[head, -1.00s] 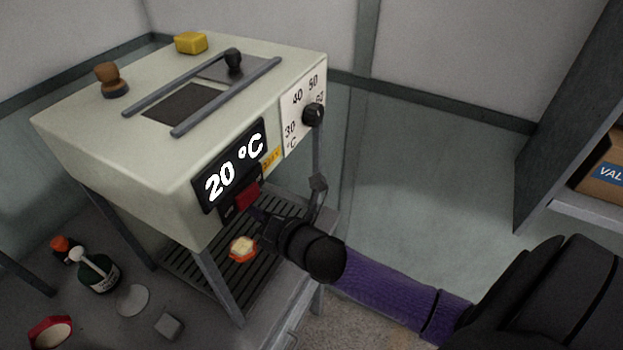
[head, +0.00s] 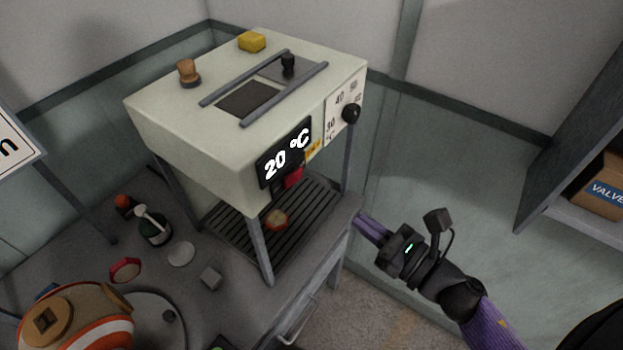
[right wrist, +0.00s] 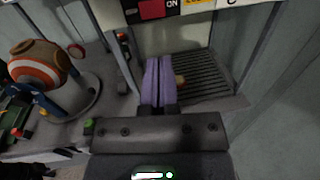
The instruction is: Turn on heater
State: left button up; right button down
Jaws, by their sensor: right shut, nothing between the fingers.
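The heater (head: 185,140) is a cream box on grey legs. Its black display (head: 286,158) reads 20 °C. A red switch (head: 293,178) sits below the display; in the right wrist view the red switch (right wrist: 152,9) has an ON label to its right. A black dial (head: 350,113) is on the white temperature scale at the right of the front. My right gripper (head: 364,224), with purple fingers, is to the right of the heater's grate, apart from the switch. Its fingers (right wrist: 158,75) are together and empty. My left gripper is not in view.
A slatted grate (head: 305,212) lies under the heater with a small orange-rimmed piece (head: 277,219) on it. A green bottle (head: 155,228), a small grey block (head: 209,277) and a striped round vessel (head: 85,325) are on the left. A shelf with a box (head: 606,182) is right.

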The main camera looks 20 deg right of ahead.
aim_at(300, 176)
jog(key=p+x, duration=0.2)
jog(key=x, duration=0.9)
jog(key=shift+w+a, duration=0.1)
jog(key=shift+w, duration=0.2)
jog(key=shift+w+a, duration=0.2)
jog(key=shift+w, duration=0.15)
